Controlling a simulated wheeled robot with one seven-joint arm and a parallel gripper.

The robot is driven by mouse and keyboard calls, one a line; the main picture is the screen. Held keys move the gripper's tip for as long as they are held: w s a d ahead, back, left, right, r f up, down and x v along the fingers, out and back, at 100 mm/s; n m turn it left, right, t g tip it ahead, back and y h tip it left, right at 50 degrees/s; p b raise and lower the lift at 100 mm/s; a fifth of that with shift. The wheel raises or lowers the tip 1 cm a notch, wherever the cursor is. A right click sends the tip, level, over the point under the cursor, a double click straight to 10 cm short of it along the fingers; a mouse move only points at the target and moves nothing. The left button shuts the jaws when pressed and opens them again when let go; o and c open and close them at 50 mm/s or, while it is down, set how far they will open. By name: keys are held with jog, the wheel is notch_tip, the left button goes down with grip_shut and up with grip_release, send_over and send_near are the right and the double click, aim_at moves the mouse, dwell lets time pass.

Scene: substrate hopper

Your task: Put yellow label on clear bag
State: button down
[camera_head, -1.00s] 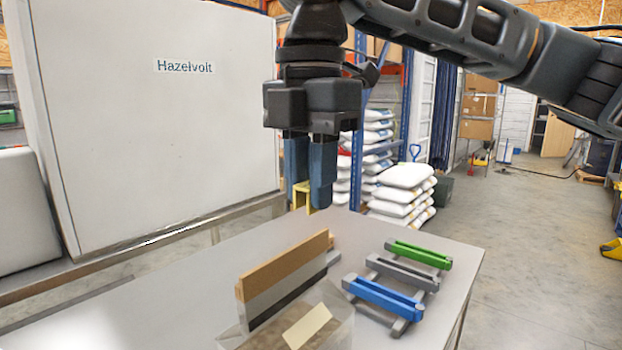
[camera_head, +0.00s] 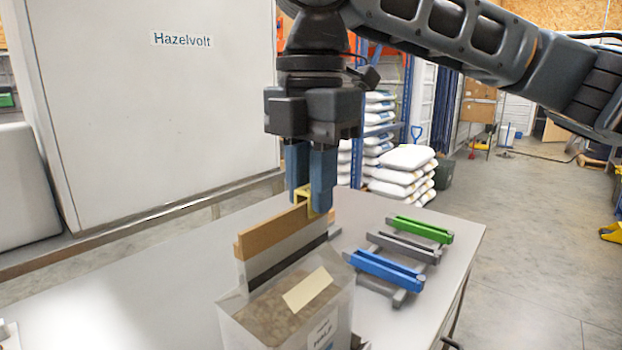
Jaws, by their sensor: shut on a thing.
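The yellow label (camera_head: 301,196) is a small channel-shaped yellow piece, held between the blue fingertips of my gripper (camera_head: 312,190). My gripper points straight down, shut on it. The clear bag (camera_head: 240,318) stands on the table below, nearer the camera, with dark brown contents, a cream strip and a white printed patch. A tan bar (camera_head: 270,234) with grey and black bands below it rises along the bag's top. The yellow label overlaps this bar's far end in the picture; I cannot tell whether they touch. The bag's lower part is cut off by the frame.
A grey rack (camera_head: 400,296) right of the bag carries a blue bar (camera_head: 385,272), a grey bar (camera_head: 404,247) and a green bar (camera_head: 420,229). The grey table (camera_head: 120,290) is clear to the left. A large white Hazelvolt cabinet (camera_head: 160,110) stands behind.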

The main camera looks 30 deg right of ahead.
jog(key=shift+p, duration=0.5)
dwell(0.3)
jog(key=c, duration=0.9)
grip_release()
jog(key=shift+o, duration=0.4)
jog(key=o, duration=0.5)
jog(key=shift+r, duration=0.15)
notch_tip(320, 180, up, 7)
jog(key=p, duration=0.7)
